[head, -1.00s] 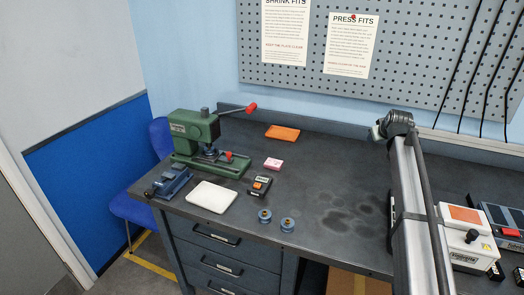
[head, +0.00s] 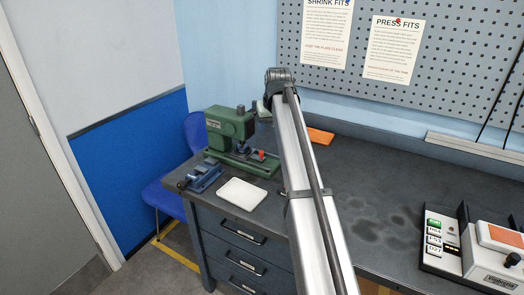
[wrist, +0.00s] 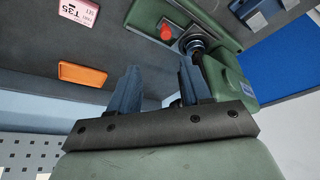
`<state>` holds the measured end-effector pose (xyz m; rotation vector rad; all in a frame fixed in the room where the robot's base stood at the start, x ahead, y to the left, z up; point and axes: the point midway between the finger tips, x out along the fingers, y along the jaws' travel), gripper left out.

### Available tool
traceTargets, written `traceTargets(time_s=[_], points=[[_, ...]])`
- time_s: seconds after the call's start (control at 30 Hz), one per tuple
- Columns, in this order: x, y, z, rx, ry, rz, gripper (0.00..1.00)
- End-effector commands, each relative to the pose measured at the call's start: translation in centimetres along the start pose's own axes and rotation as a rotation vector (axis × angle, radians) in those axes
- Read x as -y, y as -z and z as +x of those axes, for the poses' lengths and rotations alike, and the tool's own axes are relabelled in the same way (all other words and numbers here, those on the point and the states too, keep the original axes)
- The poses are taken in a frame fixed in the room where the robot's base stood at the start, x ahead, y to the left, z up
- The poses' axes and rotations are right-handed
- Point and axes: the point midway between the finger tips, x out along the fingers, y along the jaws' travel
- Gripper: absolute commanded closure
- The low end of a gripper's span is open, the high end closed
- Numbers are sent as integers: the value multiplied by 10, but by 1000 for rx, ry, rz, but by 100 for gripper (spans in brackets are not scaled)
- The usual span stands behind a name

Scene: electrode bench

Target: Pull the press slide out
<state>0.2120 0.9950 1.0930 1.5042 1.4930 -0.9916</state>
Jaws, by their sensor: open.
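The green press (head: 230,125) stands at the back left of the bench. Its slide sits low in the press base, with a red knob (head: 261,154) at its right end. In the wrist view the red knob (wrist: 166,33) shows above and beyond the fingers, beside the round dark ram (wrist: 195,44). My gripper (wrist: 158,82) is open, with nothing between its two blue fingers. It is apart from the knob. In the head view my arm hides the fingers, and the gripper is up near the press's right side.
A blue vise (head: 203,178) and a white pad (head: 243,193) lie in front of the press. An orange tray (wrist: 82,76) and a pink block (wrist: 77,13) are nearby. A machine with an orange top (head: 500,237) stands at right. The middle bench surface is clear.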

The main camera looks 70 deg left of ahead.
Motion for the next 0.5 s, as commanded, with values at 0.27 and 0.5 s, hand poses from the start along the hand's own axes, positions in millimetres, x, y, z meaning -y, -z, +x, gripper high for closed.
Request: traceTargets(time_s=[0.27, 0.5], points=[[11, 1, 14, 11, 5, -3, 52], [11, 1, 54, 12, 5, -3, 52]])
